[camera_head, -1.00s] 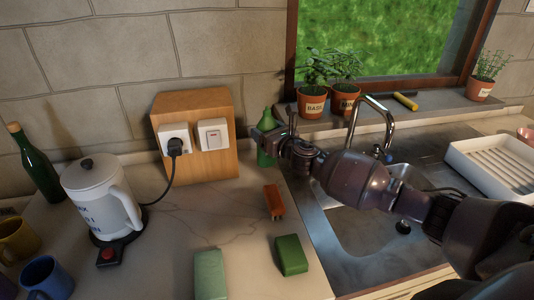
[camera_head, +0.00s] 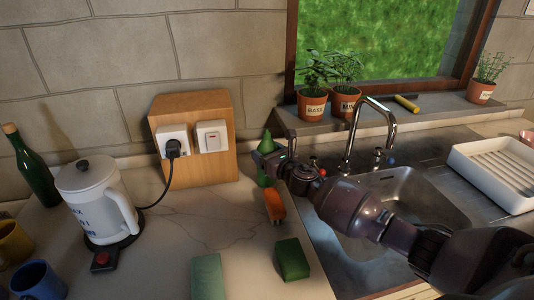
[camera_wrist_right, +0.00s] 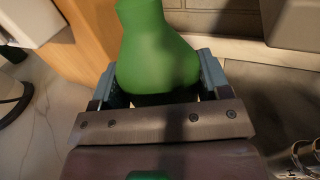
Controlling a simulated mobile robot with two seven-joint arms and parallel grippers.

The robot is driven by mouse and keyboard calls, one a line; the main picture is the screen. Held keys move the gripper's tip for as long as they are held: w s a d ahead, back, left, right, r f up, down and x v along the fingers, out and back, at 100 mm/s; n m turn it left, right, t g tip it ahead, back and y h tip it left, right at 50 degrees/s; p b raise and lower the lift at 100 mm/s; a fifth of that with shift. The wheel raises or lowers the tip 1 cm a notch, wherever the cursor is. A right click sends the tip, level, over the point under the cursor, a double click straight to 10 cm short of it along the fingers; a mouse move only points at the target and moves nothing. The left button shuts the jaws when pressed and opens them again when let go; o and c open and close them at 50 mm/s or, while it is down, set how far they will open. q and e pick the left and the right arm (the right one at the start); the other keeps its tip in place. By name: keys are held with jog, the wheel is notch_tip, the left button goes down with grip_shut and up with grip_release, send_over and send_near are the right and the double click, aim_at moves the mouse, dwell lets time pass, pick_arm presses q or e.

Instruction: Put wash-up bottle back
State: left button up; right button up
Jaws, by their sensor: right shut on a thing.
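The green wash-up bottle (camera_head: 266,180) is upright near the counter's back, just right of the wooden socket box. My right gripper (camera_head: 266,162) is shut around its middle, coming in from the right. In the right wrist view the bottle (camera_wrist_right: 157,55) sits between the two fingers (camera_wrist_right: 155,88). Whether its base touches the counter is hard to tell. My left gripper is not in view.
The wooden box (camera_head: 224,115) with sockets stands left of the bottle. An orange brush (camera_head: 274,207), a green block (camera_head: 291,260) and a pale green block (camera_head: 207,277) lie in front. The sink (camera_head: 420,205) and tap (camera_head: 388,115) are right; the kettle (camera_head: 95,205) is left.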

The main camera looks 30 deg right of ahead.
jog(key=o, duration=1.1)
jog(key=shift+o, duration=0.2)
jog(key=shift+r, duration=0.15)
jog(key=s+d, duration=0.1)
jog(key=s, duration=1.1)
jog(key=shift+d, duration=0.3)
